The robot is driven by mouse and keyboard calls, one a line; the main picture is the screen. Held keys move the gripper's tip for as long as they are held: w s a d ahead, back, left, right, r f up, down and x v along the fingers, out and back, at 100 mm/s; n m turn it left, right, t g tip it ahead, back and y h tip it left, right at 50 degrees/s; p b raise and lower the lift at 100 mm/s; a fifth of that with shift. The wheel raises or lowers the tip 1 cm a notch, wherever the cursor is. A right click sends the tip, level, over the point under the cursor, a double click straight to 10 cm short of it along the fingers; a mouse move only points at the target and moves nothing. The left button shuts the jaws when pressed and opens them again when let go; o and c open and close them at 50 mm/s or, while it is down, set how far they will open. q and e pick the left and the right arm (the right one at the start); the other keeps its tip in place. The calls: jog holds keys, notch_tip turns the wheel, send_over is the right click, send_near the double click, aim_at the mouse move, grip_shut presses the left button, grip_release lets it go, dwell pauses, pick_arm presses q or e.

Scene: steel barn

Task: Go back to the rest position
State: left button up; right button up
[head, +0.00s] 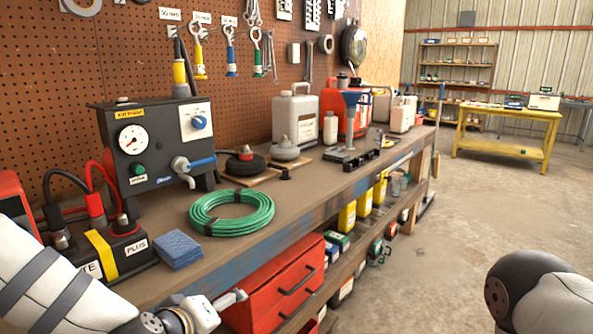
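My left arm comes in from the lower left, in front of the workbench (315,210). The end of my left gripper (234,298) shows at the bottom edge, beside the red drawer unit (275,292). It is partly cut off, and I cannot tell whether its fingers are open or shut. I see nothing held in it. My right arm shows only as a dark and white link at the lower right. My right gripper is out of view.
The bench holds a coiled green hose (232,224), a blue sponge (180,249), a battery (120,248), a dark gauge unit (150,142) and several canisters. A yellow table (505,115) stands at the back right. The concrete floor (460,220) on the right is clear.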

pick_arm(q)
jog(key=s+a+f+m+g, duration=0.2)
jog(key=s+f+m+g, duration=0.3)
jog(key=s+f, duration=1.4)
jog(key=s+a+f+m+g+y, duration=0.1)
jog(key=s+a+g, duration=0.1)
jog(key=s, duration=0.8)
jog(key=s+a+m+g, duration=0.1)
jog(key=s+a+g, duration=0.2)
jog(key=s, duration=0.7)
jog(key=shift+a+f+g+y, duration=0.35)
jog(key=shift+g+y, duration=0.05)
jog(key=shift+g, duration=0.5)
